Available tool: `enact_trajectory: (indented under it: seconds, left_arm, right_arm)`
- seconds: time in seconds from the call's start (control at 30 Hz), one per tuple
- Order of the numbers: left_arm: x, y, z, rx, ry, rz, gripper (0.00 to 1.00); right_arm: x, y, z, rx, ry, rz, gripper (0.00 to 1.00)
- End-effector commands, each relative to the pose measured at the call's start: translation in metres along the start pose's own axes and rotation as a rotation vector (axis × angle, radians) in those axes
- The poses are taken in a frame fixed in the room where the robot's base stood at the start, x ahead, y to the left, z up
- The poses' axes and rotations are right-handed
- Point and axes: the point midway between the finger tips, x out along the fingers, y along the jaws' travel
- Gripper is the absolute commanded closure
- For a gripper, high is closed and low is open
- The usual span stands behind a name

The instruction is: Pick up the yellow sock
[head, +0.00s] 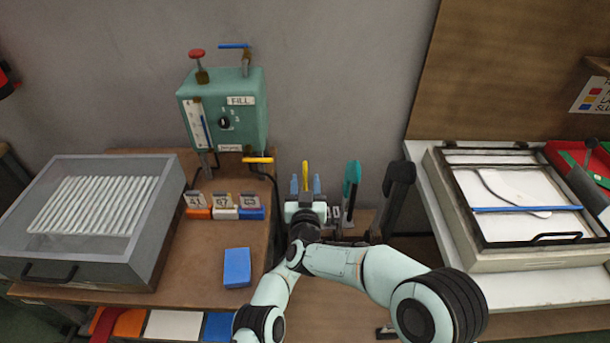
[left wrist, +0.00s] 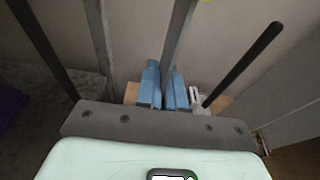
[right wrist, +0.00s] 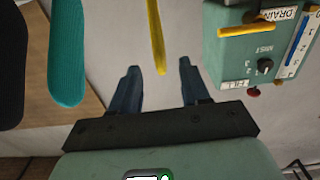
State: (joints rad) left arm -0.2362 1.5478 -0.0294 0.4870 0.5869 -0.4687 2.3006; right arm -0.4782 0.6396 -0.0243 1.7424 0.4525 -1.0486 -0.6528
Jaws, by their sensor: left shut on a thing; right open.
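The yellow sock (head: 305,171) stands upright and narrow in front of the wall in the head view. My right gripper (head: 305,186) is open, with a blue finger on each side of it. In the right wrist view, the yellow sock (right wrist: 155,34) shows edge-on between and beyond the open fingertips (right wrist: 157,68). I cannot tell whether a finger touches it. My left gripper (left wrist: 166,68) shows only in the left wrist view. Its blue fingers are close together, shut on a grey strip (left wrist: 180,35) whose full shape is out of view.
A teal sock (head: 352,174) and a black one (head: 398,185) stand upright to the right. A green FILL box (head: 245,118) stands behind left. A blue block (head: 237,267) lies on the brown table (head: 195,265). A grey tray (head: 90,260) is left; a framed press (head: 515,185) is right.

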Motion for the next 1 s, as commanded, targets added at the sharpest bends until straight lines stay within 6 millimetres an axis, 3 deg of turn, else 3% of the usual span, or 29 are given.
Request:
enact_trajectory:
  seconds: [0.63,1.0]
  left_arm:
    - [0.000,0.000,0.001,0.000,-0.001,0.001,1.00]
    - [0.000,0.000,0.001,0.000,-0.001,0.001,1.00]
  right_arm:
    - [0.068,-0.001,0.004,0.000,-0.001,0.000,0.54]
    - [0.076,-0.001,0.003,0.000,-0.002,-0.001,0.54]
